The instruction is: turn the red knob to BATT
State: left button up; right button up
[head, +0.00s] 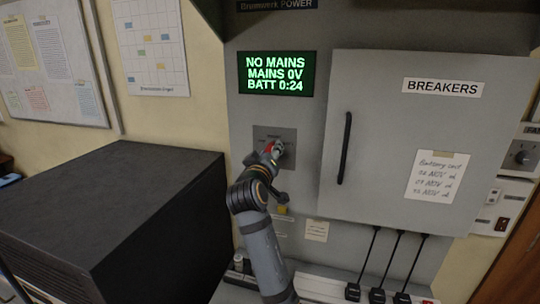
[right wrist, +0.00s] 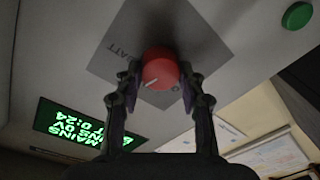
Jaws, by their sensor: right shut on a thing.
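The red knob (head: 276,146) sits on a grey square plate (head: 262,135) under the lit screen. My right gripper (head: 277,153) reaches it from below and is shut on it. In the right wrist view the red knob (right wrist: 160,66) is between the two fingertips (right wrist: 160,78). A white mark on the knob points to the lower left there. My left gripper is not in view.
The screen (head: 276,74) reads NO MAINS, MAINS 0V, BATT 0:24. A closed BREAKERS door (head: 390,110) with a black handle (head: 344,148) is to the right. A large dark box (head: 110,205) stands at left. Black plugs (head: 377,295) are below. A green button (right wrist: 297,15) shows in the wrist view.

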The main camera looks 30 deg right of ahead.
aim_at(274, 114)
jog(key=shift+f+m+h+b, duration=0.15)
jog(key=shift+m+h+b, duration=0.25)
jog(key=shift+m+b, duration=4.25)
jog(key=shift+b, duration=0.3)
jog(key=o, duration=1.2)
jog(key=shift+d, duration=0.15)
notch_tip(274, 114, up, 10)
jog(key=shift+r, duration=0.1)
